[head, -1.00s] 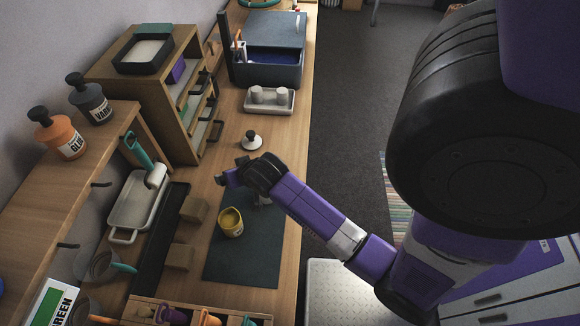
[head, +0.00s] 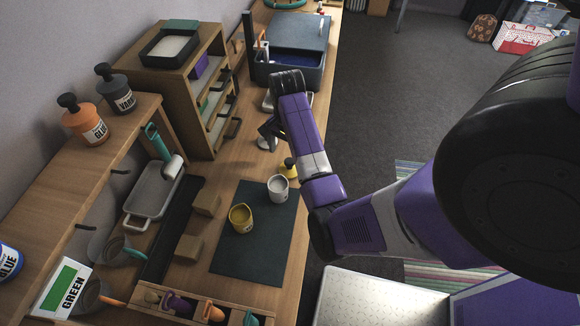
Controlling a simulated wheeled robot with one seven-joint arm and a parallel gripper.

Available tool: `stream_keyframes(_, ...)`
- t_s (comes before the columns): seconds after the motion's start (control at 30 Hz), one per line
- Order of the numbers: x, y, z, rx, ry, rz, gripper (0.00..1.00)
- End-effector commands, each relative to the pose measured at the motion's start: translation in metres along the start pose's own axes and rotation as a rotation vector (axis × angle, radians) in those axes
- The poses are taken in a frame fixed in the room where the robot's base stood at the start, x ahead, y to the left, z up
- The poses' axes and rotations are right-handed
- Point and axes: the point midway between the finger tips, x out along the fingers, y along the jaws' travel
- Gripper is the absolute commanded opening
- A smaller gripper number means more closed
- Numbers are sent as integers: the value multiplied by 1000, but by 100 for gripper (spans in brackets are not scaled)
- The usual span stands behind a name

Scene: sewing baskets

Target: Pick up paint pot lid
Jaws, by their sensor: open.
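A white paint pot lid (head: 263,145) lies on the wooden counter beyond the dark mat, mostly hidden by my gripper. My gripper (head: 268,136) is open over it, jaws pointing left and down; I cannot tell whether they touch it. A yellow lid (head: 289,168) with a dark knob sits by the mat's far right corner, partly behind my arm. An open yellow paint pot (head: 240,220) and an open white paint pot (head: 278,190) stand on the dark mat (head: 245,258).
A white tray (head: 267,103) is mostly hidden behind my wrist. A blue-grey box (head: 290,70) stands at the back. A wooden drawer unit (head: 190,80) and two wooden blocks (head: 188,247) stand left. A wooden rack (head: 185,304) is at the front.

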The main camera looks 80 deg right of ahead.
Motion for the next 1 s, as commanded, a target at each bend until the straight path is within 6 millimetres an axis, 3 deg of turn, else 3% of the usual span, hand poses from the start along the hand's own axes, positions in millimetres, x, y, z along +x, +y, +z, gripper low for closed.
stream_keyframes(0.47,57,7,0,-3,0,0,91)
stream_keyframes(0.77,62,7,0,-3,2,-2,91)
stream_keyframes(1.0,62,7,0,-3,2,-2,45)
